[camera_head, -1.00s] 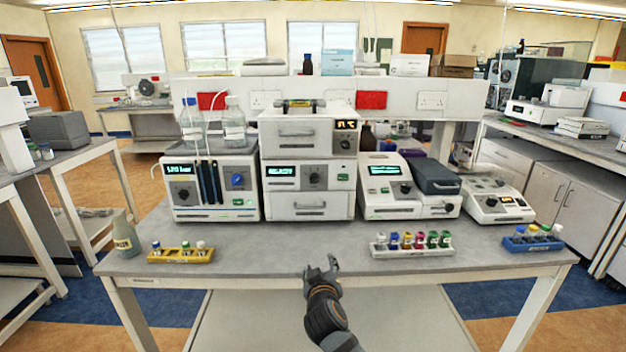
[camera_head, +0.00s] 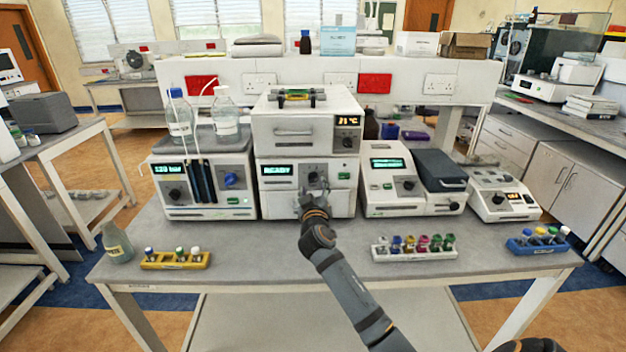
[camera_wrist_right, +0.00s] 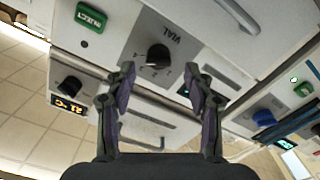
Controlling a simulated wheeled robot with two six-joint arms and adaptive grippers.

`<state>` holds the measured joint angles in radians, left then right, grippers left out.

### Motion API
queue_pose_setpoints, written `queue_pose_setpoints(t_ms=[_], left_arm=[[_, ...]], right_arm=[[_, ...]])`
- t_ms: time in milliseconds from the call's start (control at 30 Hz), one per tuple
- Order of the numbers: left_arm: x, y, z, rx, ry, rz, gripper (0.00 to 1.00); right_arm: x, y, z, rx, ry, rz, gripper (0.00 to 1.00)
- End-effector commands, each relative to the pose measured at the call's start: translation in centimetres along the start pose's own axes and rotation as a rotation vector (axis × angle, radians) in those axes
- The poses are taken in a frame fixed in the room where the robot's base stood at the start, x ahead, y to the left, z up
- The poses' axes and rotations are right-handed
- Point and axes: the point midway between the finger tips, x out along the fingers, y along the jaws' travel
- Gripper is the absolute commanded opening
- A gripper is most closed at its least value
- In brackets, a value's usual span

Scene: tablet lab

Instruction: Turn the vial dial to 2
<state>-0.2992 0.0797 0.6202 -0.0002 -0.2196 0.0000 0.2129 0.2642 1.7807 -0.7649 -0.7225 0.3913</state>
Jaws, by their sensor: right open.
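The vial dial (camera_wrist_right: 158,54) is a black round knob on a grey panel marked VIAL, with small numbers around it. It sits on the middle unit (camera_head: 276,172) of the white stack, beside a display reading READY. The dial's setting is too small to tell. My right gripper (camera_wrist_right: 160,74) is open. In the wrist view, its fingertips are either side of the dial's line, with the knob showing between and beyond them; contact cannot be told. In the head view, the right gripper (camera_head: 313,194) is in front of the panel and partly covers the dial area. My left gripper is out of view.
A green EJECT button (camera_wrist_right: 90,18) is near the dial. A pump unit with bottles (camera_head: 200,180) stands left of the stack, and a white instrument (camera_head: 385,180) right of it. Vial racks, yellow (camera_head: 175,261) and white (camera_head: 412,254), lie near the bench front.

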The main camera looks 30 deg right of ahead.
Motion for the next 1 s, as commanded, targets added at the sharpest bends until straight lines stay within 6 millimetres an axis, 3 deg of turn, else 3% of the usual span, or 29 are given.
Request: queue_pose_setpoints(t_ms=[200, 533, 933, 1000], left_arm=[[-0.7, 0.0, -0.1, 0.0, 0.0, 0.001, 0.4], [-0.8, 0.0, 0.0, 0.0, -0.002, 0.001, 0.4], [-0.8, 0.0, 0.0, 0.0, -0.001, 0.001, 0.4], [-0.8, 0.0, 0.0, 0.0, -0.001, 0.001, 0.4]], right_arm=[[3.0, 0.1, -0.1, -0.001, 0.001, 0.001, 0.53], [3.6, 0.0, 0.0, 0.0, 0.0, 0.0, 0.53], [3.5, 0.0, 0.0, 0.0, 0.0, 0.0, 0.0], [3.5, 0.0, 0.0, 0.0, 0.0, -0.001, 0.0]])
